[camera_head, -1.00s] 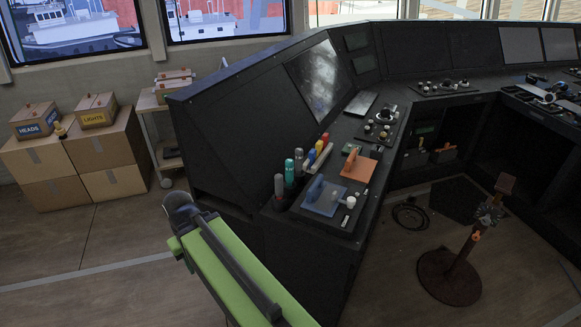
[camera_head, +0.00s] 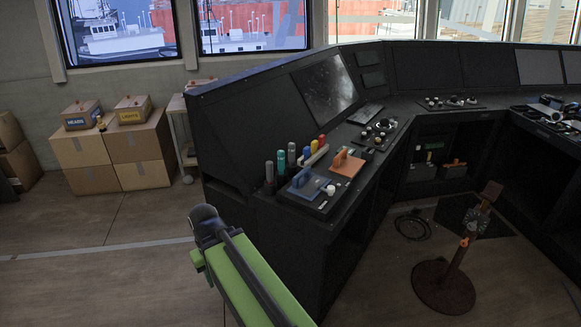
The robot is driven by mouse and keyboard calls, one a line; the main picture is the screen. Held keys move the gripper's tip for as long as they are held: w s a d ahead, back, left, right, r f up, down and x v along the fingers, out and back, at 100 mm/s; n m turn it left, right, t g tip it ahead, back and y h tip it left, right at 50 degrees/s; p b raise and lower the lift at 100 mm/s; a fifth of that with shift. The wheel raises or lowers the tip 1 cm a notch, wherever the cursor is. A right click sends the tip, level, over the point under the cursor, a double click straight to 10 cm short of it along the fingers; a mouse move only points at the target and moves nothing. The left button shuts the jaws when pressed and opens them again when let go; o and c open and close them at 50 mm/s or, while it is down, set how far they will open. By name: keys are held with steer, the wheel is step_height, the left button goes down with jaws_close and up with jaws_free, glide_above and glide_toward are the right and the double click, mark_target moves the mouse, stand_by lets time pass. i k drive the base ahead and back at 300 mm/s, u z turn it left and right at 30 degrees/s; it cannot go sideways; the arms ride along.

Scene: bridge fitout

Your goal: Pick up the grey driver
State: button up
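The grey driver (camera_head: 269,173) stands upright at the left end of a row of drivers at the near left edge of the black console (camera_head: 300,228). Only its grey handle shows clearly. Two teal-handled drivers (camera_head: 286,157) stand just to its right, with blue, yellow and red handles (camera_head: 321,140) behind. My green arm (camera_head: 250,275) rises from the bottom and ends in a dark joint (camera_head: 206,222) over the floor, left of the console and apart from the driver. I see no gripper fingers.
A blue block (camera_head: 305,184) and an orange block (camera_head: 347,163) sit right of the drivers. Cardboard boxes (camera_head: 140,147) stand by the left wall. A stool-like stand (camera_head: 443,285) is on the floor at right. The floor at left is clear.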

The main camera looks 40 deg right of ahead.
mark_target(292, 146)
steer(key=z, duration=0.2)
steer(key=i, duration=0.85)
steer(key=u, duration=0.1)
